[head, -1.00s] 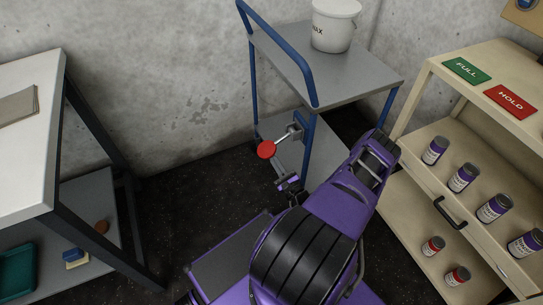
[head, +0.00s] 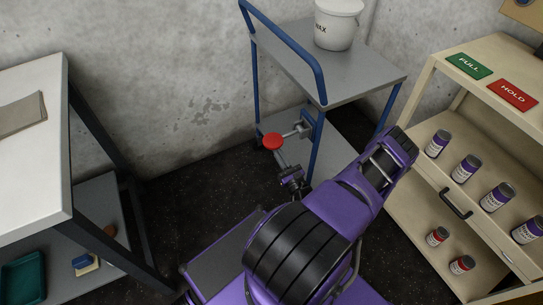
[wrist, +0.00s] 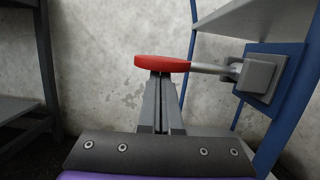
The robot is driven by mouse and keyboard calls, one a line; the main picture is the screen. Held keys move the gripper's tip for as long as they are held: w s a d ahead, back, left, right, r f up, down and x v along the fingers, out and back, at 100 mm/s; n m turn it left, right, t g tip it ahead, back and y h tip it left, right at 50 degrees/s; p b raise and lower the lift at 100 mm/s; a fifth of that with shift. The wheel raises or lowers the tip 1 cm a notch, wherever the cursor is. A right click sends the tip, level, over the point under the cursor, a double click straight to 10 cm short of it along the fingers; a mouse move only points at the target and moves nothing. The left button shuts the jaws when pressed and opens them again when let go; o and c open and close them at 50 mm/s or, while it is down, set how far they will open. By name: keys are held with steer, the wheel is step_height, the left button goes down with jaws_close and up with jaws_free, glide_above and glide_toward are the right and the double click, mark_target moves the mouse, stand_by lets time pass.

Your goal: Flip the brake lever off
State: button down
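The brake lever is a grey rod with a round red knob (head: 273,141). It sticks out to the left from a bracket (head: 314,122) on the blue post of a cart. In the wrist view the rod runs nearly level from the knob (wrist: 162,64) to the grey pivot block (wrist: 258,75) on a blue plate. My gripper (wrist: 160,80) has its two grey fingers close together, with only a thin dark line between them. The tips are directly below the knob, touching or nearly touching its underside. The knob is not between the fingers.
The cart (head: 358,82) carries a white bucket (head: 337,25). A cream shelf unit (head: 417,170) with several small drums stands at the right. A white-topped table (head: 45,165) stands at the left. Dark floor (head: 190,205) is open between the table and cart.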

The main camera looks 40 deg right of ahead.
mark_target(278, 146)
steer(key=shift+r+m+h, duration=0.4)
steer(key=shift+r+m, duration=0.1)
steer(key=shift+m, duration=0.6)
step_height(278, 146, up, 3)
steer(key=m+h+p, duration=0.1)
steer(key=m, duration=0.2)
steer(key=shift+f+g+p, duration=0.1)
steer(key=shift+g+p, duration=0.3)
steer(key=shift+d+r+m+p, duration=0.15)
steer(key=shift+r+m+p, duration=0.2)
steer(key=shift+r, duration=0.2)
